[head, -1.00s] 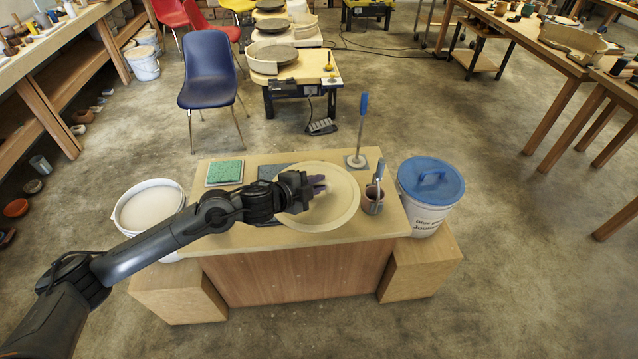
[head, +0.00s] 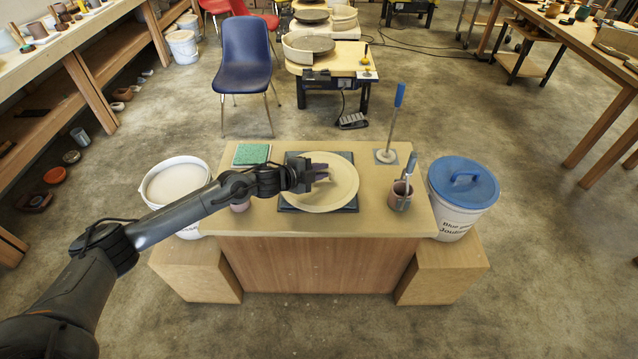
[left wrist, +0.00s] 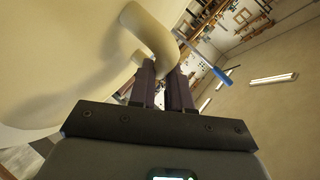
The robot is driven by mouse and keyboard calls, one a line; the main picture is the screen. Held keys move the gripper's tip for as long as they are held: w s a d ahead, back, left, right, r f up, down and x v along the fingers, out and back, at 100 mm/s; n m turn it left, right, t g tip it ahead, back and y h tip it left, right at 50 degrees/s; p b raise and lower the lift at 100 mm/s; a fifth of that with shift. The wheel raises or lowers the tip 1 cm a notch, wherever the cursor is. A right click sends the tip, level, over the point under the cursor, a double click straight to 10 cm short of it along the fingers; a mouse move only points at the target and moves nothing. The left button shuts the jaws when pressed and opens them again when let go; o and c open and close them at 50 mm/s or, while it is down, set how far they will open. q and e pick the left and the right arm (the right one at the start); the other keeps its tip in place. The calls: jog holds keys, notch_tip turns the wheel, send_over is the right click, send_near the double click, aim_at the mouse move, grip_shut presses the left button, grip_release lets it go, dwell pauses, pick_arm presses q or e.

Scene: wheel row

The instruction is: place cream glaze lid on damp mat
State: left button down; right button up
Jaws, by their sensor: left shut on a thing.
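The cream glaze lid (head: 338,190) is a round pale disc over the dark damp mat (head: 286,204) in the middle of the table. The mat's edges show around the lid. I cannot tell whether the lid touches the mat. My left gripper (head: 322,174) is shut on the lid's handle, reaching in from the left. In the left wrist view the fingers (left wrist: 161,88) hold the end of the curved cream handle (left wrist: 152,34), with the lid's face (left wrist: 55,60) filling the left side. My right gripper is not in view.
A green sponge (head: 252,153) lies at the table's back left. A blue-handled tool (head: 392,120) stands at the back right, and a cup with tools (head: 398,197) at the right. A white bucket (head: 172,178) stands left, a blue-lidded bucket (head: 462,190) right. A small cup is partly hidden behind my arm.

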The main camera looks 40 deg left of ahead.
pick_arm(q)
jog(key=shift+w+a+f, duration=0.15)
jog(key=shift+w+f, duration=0.05)
jog(key=shift+w, duration=0.05)
jog(key=shift+s+f+b, duration=0.1)
jog(key=shift+f+b, duration=0.9)
jog(key=shift+f, duration=1)
jog(key=c, duration=1.1)
grip_release()
jog(key=shift+f, duration=0.15)
jog(key=shift+o, duration=0.2)
